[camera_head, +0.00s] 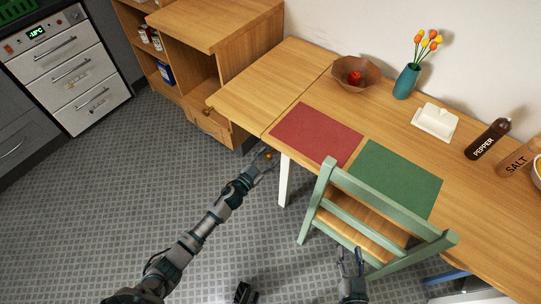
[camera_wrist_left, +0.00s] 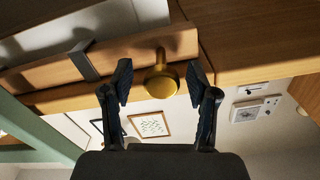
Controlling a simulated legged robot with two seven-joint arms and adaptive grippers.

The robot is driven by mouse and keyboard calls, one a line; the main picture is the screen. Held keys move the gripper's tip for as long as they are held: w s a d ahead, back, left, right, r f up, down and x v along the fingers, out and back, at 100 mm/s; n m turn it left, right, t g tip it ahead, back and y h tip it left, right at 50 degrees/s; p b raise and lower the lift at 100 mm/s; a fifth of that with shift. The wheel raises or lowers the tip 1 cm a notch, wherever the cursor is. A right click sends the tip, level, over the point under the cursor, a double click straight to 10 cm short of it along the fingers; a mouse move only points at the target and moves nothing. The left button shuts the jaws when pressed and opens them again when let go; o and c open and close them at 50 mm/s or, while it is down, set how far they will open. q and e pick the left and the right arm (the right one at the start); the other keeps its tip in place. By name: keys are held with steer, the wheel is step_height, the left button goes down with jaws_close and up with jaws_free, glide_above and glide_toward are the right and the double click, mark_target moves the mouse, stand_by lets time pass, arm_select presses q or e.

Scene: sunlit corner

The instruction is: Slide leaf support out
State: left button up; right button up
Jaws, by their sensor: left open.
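The wooden table (camera_head: 395,140) has a leaf (camera_head: 265,85) at its left end, with a seam between them; the leaf looks about level with the top. A brass knob (camera_head: 268,155) sits under the table's front edge near that seam. In the left wrist view, the knob (camera_wrist_left: 160,80) stands on a wooden bar (camera_wrist_left: 125,58) under the table, which looks like the leaf support. My left gripper (camera_head: 262,160) is open, its fingers (camera_wrist_left: 158,85) on either side of the knob with gaps showing. My right gripper (camera_head: 350,262) is open and empty near the chair.
A green chair (camera_head: 385,215) stands at the table's front, right of my left arm. A white table leg (camera_head: 284,180) is beside my left gripper. A wooden cabinet (camera_head: 215,60) stands behind the leaf. The floor (camera_head: 130,180) at left is clear.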

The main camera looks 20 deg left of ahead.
arm_select(q)
steer(key=shift+w, duration=0.4)
steer(key=shift+d, duration=0.15)
jaws_close()
steer(key=w+a+b, duration=0.2)
steer(key=w+a, duration=0.1)
steer(key=a, duration=0.7)
steer(key=w+a+b, duration=0.2)
steer(key=w+a, duration=0.2)
steer(key=a, duration=0.7)
steer(key=shift+w+a, duration=0.25)
arm_select(e)
step_height(320, 180, up, 9)
steer(key=a+t+y, duration=0.1)
steer(key=t, duration=0.6)
steer(key=shift+s+t+y, duration=0.3)
steer(key=shift+s+t, duration=0.05)
steer(key=shift+t, duration=0.05)
arm_select(q)
steer(key=shift+f, duration=0.1)
arm_select(e)
steer(key=shift+r, duration=0.1)
arm_select(q)
jaws_free()
arm_select(e)
steer(key=shift+w+a, duration=0.1)
steer(key=shift+w, duration=0.05)
